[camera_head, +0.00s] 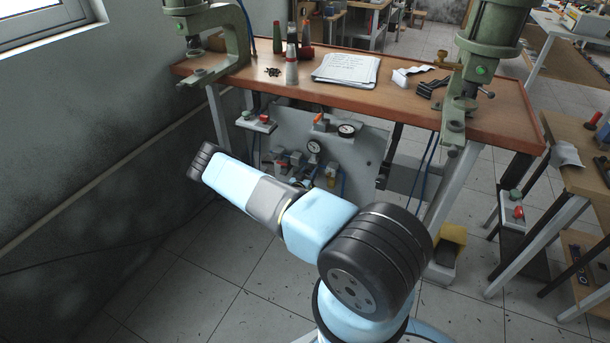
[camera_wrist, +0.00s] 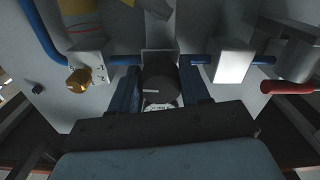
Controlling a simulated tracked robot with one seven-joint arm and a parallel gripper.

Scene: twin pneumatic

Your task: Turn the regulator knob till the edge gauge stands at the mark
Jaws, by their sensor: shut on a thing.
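The regulator knob (camera_wrist: 160,84), dark and round with a short white line on its face, shows in the wrist view. My gripper (camera_wrist: 160,88) is shut on it, with one blue finger on each side. A small pale piece with dark marks shows just below the knob, partly hidden by my gripper. In the head view the panel (camera_head: 362,158) under the bench carries a round white gauge (camera_head: 347,130) at its top edge, and another gauge (camera_head: 314,147) lower left. Their needles are too small to read.
In the wrist view a brass fitting (camera_wrist: 79,79) is left of the knob, a pale block (camera_wrist: 234,66) right, and a red lever (camera_wrist: 288,87) farther right. Blue tubing runs between them. The bench (camera_head: 300,82) overhangs the panel; a yellow pedal (camera_head: 452,238) stands on the floor.

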